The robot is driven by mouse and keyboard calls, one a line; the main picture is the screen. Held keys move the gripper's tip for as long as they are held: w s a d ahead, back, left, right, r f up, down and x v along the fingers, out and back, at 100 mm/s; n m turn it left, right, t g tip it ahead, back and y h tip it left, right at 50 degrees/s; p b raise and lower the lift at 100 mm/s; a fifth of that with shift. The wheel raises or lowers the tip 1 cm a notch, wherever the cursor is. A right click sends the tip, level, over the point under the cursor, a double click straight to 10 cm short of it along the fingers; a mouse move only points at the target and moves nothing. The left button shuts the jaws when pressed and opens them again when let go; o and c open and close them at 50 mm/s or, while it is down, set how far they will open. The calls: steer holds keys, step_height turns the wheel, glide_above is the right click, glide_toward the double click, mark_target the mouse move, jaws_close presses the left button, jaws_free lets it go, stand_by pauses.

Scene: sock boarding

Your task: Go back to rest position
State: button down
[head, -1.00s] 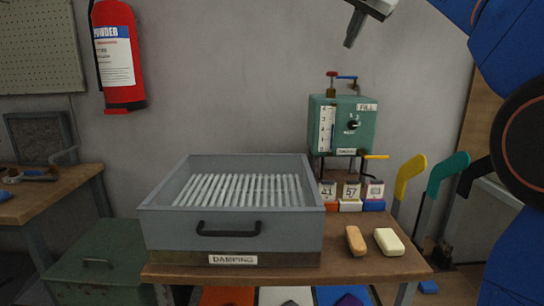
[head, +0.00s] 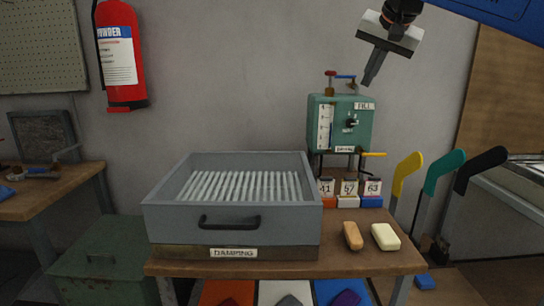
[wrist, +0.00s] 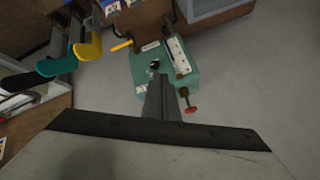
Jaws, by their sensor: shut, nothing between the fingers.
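My gripper (head: 370,78) hangs at the upper right of the head view, above the green fill box and apart from it. Its fingers are together with nothing between them. In the wrist view the closed fingers (wrist: 160,98) point toward the green fill box (wrist: 150,72), which lies beyond them. In the head view the fill box (head: 326,100) stands at the back right of the wooden table (head: 300,268), with a red knob on top and a yellow lever at its side.
A grey damping tray (head: 165,225) with white rods fills the table's left part. An orange block (head: 353,236) and a cream block (head: 385,237) lie at right. Numbered tags (head: 349,188) stand behind. Yellow, teal and black handles (head: 432,172) rise beyond the right edge. A fire extinguisher (head: 120,60) hangs left.

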steer(key=s+d+f+n+g, duration=0.1)
steer(key=s+f+n, duration=0.1)
steer(key=s+f, duration=0.9)
steer(key=s+d+f+n+g, duration=0.1)
steer(key=s+d+f+n, duration=0.1)
steer(key=s+f, duration=0.9)
steer(key=s+d+f+n+g, duration=0.1)
steer(key=s+f, duration=1)
steer(key=f, duration=1)
steer(key=shift+d+f+n+h, duration=0.15)
steer(key=shift+f+n+h, duration=0.15)
steer(key=shift+n, duration=0.1)
